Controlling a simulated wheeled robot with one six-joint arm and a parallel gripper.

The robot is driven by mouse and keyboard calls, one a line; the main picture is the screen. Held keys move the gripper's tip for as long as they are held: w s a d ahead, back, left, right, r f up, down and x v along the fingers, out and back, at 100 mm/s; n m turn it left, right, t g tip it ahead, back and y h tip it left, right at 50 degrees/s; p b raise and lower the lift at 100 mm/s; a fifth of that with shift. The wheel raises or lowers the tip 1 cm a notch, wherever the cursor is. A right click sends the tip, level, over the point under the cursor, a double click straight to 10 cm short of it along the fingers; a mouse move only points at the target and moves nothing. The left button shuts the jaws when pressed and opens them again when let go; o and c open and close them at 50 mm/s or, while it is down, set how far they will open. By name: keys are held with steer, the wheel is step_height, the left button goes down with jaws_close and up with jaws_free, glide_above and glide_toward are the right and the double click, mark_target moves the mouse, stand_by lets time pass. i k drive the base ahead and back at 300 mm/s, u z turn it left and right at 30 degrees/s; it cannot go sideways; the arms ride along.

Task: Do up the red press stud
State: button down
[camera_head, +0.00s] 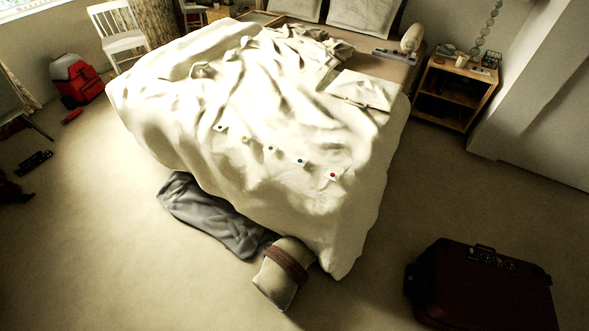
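The red press stud (333,175) shows as a small red dot on a pale tab on the white bed cover (225,165), near the foot of the bed. It is at the right end of a slanting row of coloured studs. The blue stud (300,160) is beside it, with the yellow stud (245,139) further left. Each sits on a small pale patch. The studs are too small for me to tell whether the red one is pressed shut or apart. My gripper is not in view.
A dark red suitcase (480,285) lies on the floor at right. A grey cloth (213,213) and a pale roll with a brown band (284,272) lie at the bed's foot. A bedside cabinet (453,93) stands right of the bed. Floor is clear at lower left.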

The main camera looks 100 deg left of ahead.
mark_target(333, 175)
steer(key=u, duration=0.1)
steer(key=i, duration=1.7)
steer(key=u, duration=4.2)
steer(key=i, duration=1.65)
